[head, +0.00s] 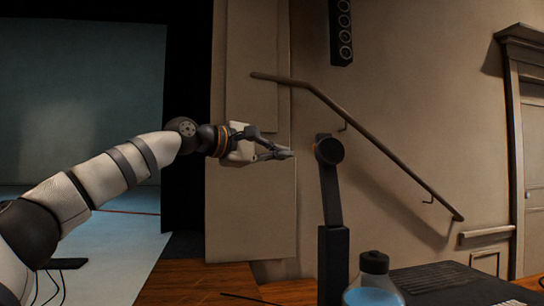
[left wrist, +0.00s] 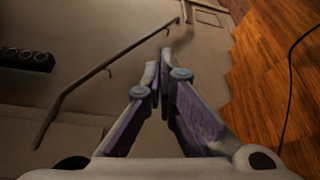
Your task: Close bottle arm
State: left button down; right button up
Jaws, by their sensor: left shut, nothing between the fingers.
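My left gripper (head: 284,154) reaches in from the left, its fingers pointing right, shut and empty. Its fingertips are just left of the round head of a black upright arm (head: 331,190), with a small gap in the picture. That arm rises from a thicker dark post and leans slightly. A bottle with a dark cap and blue liquid (head: 373,284) stands at the bottom edge, right of the post; its lower part is cut off. In the left wrist view the closed fingers (left wrist: 166,62) show with nothing between them; neither the bottle nor the black arm shows there. My right gripper is not in view.
A dark ribbed panel (head: 455,283) lies at the lower right beside the bottle. A handrail (head: 370,135) runs down the wall behind. A dark cable (left wrist: 291,85) lies over the wooden floor. The air around my left gripper is clear.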

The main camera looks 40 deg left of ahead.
pick_arm(q)
jog(key=d, duration=0.1)
jog(key=w+d, duration=0.1)
jog(key=d, duration=0.1)
jog(key=w+d+p, duration=0.1)
jog(key=shift+d+r, duration=0.25)
jog(key=shift+r, duration=0.05)
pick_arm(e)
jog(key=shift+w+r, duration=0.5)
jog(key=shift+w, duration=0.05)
